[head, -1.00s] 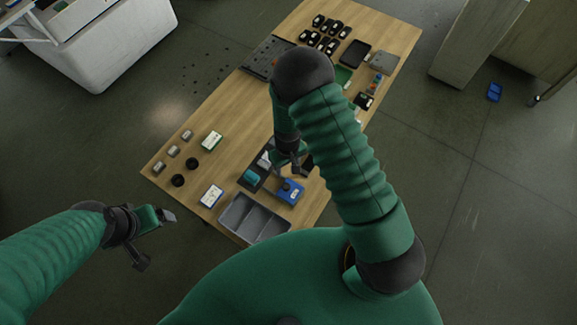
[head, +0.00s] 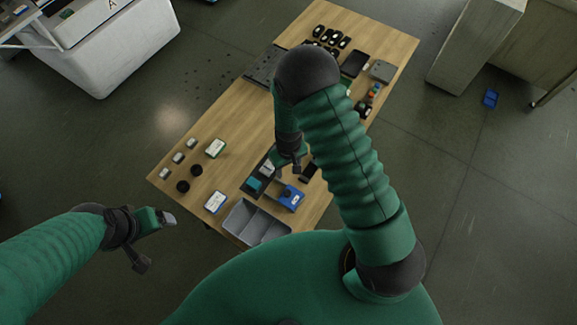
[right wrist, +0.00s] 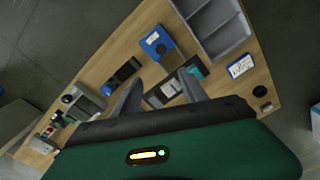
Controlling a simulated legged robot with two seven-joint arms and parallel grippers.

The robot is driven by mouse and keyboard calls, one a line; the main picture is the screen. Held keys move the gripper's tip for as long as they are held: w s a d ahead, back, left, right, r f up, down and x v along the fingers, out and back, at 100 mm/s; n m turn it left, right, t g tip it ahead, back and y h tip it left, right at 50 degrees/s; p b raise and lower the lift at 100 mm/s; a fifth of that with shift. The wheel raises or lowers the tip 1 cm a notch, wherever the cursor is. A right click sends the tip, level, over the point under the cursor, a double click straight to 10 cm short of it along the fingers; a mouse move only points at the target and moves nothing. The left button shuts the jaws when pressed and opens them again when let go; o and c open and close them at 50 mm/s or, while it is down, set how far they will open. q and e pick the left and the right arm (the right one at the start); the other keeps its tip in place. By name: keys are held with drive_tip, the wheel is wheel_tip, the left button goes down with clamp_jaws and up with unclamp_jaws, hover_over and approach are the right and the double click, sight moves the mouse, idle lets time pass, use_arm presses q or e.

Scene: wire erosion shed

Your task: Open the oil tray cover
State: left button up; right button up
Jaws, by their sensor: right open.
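I cannot tell for sure which thing is the oil tray cover. A blue box with a black knob (head: 290,196) sits near the table's front; it also shows in the right wrist view (right wrist: 158,43). A dark tray with teal and pale items (head: 249,188) lies left of it. My right gripper (head: 291,170) is open and empty above the table, just behind the blue box. In the right wrist view its two fingers (right wrist: 160,90) stand apart, with the dark tray partly behind them. My left gripper (head: 155,240) is open and empty, off the table's left side.
A grey divided bin (head: 256,222) stands at the table's front edge. White labelled boxes (head: 215,148), black discs (head: 182,186) and small metal blocks (head: 178,157) lie on the left. A black item (head: 309,171) lies right of my right gripper. Several dark parts fill the far end.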

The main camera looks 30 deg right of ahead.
drive_tip(key=shift+a, duration=0.15)
wheel_tip(320, 180, up, 17)
drive_tip(key=b, duration=0.3)
drive_tip(key=shift+b, duration=0.35)
drive_tip(key=shift+f, duration=0.1)
